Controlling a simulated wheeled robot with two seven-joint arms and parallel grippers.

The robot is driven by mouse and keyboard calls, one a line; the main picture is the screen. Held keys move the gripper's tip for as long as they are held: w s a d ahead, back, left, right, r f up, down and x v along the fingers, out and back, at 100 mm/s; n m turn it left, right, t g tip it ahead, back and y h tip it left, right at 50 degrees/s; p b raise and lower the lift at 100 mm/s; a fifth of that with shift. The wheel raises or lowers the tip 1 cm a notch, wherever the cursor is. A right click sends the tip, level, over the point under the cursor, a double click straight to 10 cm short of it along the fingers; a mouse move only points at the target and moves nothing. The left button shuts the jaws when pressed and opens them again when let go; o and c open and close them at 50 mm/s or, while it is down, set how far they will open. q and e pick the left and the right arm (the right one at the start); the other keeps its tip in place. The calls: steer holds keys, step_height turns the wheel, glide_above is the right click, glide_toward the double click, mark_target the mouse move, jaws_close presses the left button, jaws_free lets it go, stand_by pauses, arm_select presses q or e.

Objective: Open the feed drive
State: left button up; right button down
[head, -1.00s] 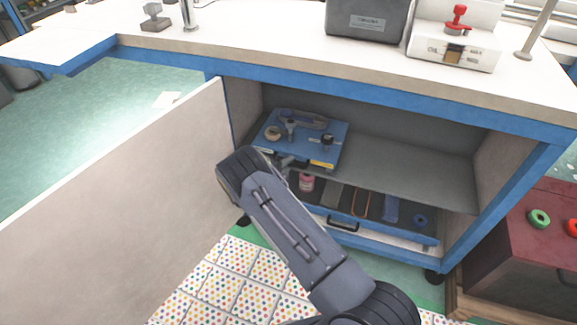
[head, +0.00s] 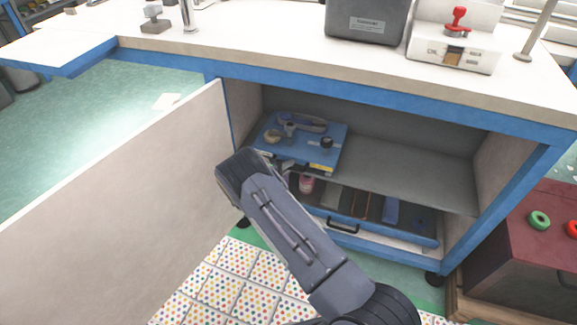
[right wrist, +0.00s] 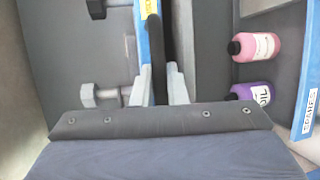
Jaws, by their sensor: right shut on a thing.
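The feed drive appears to be the blue plate-like unit (head: 309,147) on the cabinet's inner shelf, with knobs and a ring on top and a yellow label on its front edge. My right gripper (right wrist: 160,88) is shut on a black handle (right wrist: 158,42) beside a blue edge with a yellow label in the right wrist view. In the head view my right arm reaches into the cabinet, and its wrist hides most of the gripper and handle. My left gripper is not in view.
The open cabinet door (head: 120,190) stands at the left. Below the unit, a blue drawer (head: 375,236) holds several items, including a pink bottle (right wrist: 255,46) and a purple bottle (right wrist: 254,95). A dark red box (head: 520,245) stands at the right.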

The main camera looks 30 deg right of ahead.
steer(key=s+a, duration=1.6)
steer(key=a, duration=0.3)
steer(key=shift+s+a, duration=0.2)
steer(key=shift+s, duration=0.15)
steer(key=c, duration=1.7)
jaws_free()
steer(key=p+v, duration=0.1)
steer(key=v, duration=0.7)
steer(key=shift+w, duration=0.1)
steer(key=shift+d, duration=0.1)
